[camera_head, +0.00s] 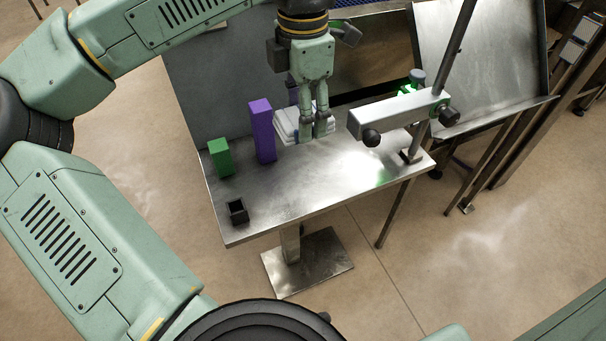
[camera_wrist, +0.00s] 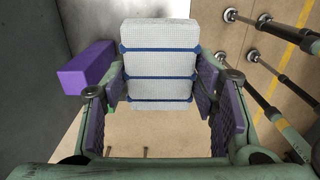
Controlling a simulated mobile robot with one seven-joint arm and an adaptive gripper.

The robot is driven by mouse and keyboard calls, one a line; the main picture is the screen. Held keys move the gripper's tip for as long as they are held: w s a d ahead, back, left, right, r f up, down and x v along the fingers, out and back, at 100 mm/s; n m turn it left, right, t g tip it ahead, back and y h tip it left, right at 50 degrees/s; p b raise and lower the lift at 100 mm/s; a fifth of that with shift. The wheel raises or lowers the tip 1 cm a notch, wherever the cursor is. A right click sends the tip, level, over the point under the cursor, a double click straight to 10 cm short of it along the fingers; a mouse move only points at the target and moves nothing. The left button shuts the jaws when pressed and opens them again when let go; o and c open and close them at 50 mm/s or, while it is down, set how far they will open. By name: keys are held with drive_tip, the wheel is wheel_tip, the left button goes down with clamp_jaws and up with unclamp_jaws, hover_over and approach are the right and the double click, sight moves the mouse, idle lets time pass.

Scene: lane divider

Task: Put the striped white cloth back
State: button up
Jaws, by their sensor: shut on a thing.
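The striped white cloth (camera_wrist: 158,62) is a folded white block with blue stripes across it, seen between my fingers in the wrist view. In the head view its white side (camera_head: 287,126) shows beside my fingers, above the metal table, partly hidden by them. My gripper (camera_head: 317,132) points down and is shut on the cloth; its purple finger pads (camera_wrist: 160,100) flank the cloth. I cannot tell whether the cloth touches the table.
A tall purple block (camera_head: 262,130) stands left of the cloth, with a green block (camera_head: 220,157) farther left. A small black open box (camera_head: 237,212) sits near the front left edge. A grey bar on a post (camera_head: 400,110) stands close on the right. The table's (camera_head: 300,188) front middle is clear.

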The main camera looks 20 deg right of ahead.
drive_tip(key=p, duration=0.2)
hover_over(303, 189)
wheel_tip(303, 189, down, 14)
drive_tip(key=shift+s+f, duration=0.1)
drive_tip(key=shift+f, duration=1.55)
drive_tip(key=shift+f+b, duration=0.35)
drive_tip(key=shift+b, duration=0.3)
drive_tip(key=o, duration=1.1)
drive_tip(key=shift+o, duration=0.2)
drive_tip(key=shift+r+p, duration=0.2)
drive_tip(key=shift+p, duration=0.15)
drive_tip(key=shift+r+p, duration=0.25)
drive_tip(key=shift+p, duration=0.4)
wheel_tip(303, 189, up, 10)
drive_tip(key=b, duration=0.3)
drive_tip(key=shift+r, duration=0.15)
